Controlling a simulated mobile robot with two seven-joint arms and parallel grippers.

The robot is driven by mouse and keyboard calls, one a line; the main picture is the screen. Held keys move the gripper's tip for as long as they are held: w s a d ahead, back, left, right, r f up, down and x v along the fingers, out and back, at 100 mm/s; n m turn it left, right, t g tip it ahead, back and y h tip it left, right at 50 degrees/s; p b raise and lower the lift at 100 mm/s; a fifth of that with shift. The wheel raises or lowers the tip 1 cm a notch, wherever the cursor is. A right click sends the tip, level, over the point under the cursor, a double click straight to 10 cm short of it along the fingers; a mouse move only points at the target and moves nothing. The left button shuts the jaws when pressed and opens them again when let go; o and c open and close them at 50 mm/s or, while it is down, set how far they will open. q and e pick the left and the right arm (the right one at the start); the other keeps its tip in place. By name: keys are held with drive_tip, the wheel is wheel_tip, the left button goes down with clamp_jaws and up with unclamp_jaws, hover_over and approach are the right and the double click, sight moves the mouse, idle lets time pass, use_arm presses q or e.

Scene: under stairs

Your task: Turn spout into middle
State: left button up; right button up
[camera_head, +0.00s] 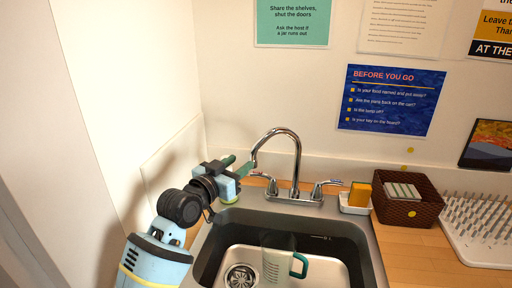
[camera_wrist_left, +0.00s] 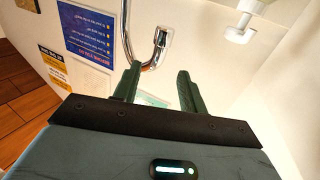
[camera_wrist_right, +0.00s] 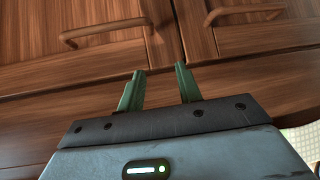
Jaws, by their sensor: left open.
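The chrome gooseneck spout (camera_head: 298,150) rises from the faucet base behind the sink (camera_head: 225,222) and arches to the left, its outlet over the sink's back left. My left gripper (camera_head: 241,163) is open just left of the spout's hanging end. In the left wrist view the spout's end (camera_wrist_left: 160,40) shows beyond and between the open fingertips (camera_wrist_left: 158,78); I cannot tell whether they touch it. My right gripper (camera_wrist_right: 160,76) is open and empty in front of wooden cabinet doors (camera_wrist_right: 85,50); it is out of the head view.
A lever handle stands on each side of the spout base. A jug with a green handle (camera_head: 299,266) is in the basin beside the drain (camera_head: 240,277). Right of the faucet are a sponge (camera_head: 360,195), a brown basket (camera_head: 425,210) and a drying rack (camera_head: 480,228). A wall is close on the left.

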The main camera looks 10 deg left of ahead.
sight(250, 155)
use_arm(q)
drive_tip(key=shift+x, duration=3.7)
drive_tip(key=shift+r, duration=0.1)
clamp_jaws()
